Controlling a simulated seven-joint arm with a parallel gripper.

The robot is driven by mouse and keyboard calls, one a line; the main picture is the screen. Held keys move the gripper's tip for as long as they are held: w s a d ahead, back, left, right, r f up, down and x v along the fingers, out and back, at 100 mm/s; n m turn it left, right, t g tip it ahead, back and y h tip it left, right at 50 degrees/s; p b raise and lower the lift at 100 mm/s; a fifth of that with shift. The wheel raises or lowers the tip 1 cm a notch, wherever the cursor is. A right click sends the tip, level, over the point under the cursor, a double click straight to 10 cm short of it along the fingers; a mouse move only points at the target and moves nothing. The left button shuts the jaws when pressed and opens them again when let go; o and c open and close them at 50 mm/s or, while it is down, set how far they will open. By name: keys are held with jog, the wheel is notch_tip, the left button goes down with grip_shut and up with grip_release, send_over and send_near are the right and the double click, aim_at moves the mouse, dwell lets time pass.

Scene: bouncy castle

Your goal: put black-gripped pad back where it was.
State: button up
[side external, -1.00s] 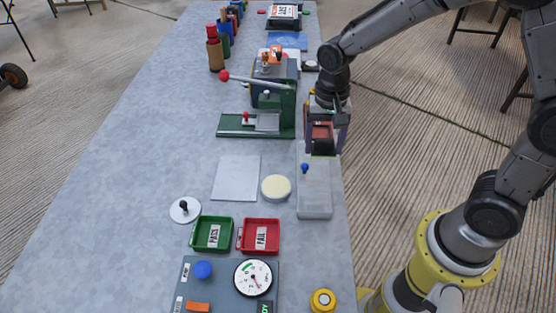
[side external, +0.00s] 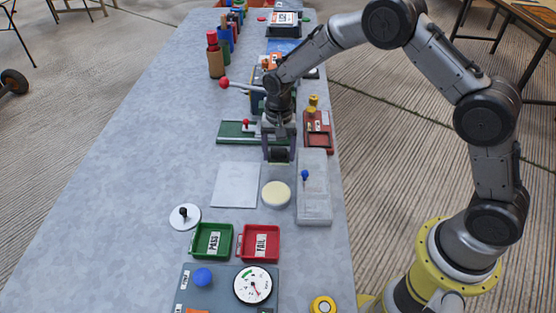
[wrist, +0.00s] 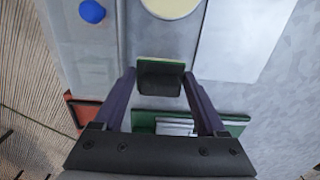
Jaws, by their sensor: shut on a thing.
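In the wrist view the pad (wrist: 160,78) shows as a black block with a thin green edge, between the two fingertips of my gripper (wrist: 159,76). The red tray (side external: 319,145) lies to the right of my gripper, apart from it. Whether the pad's underside touches anything is hidden, but it appears clear of the table.
A cream round disc (side external: 276,195), a pale flat plate (side external: 235,186) and a clear box (side external: 314,210) with a blue knob (side external: 305,175) lie nearer the camera. The table's left side is free.

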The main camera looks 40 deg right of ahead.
aim_at(278, 157)
jog(key=shift+w+f, duration=0.2)
jog(key=shift+f, duration=1.55)
jog(key=shift+f, duration=0.15)
jog(key=o, duration=1)
notch_tip(278, 157, up, 12)
jog(key=shift+r, duration=0.25)
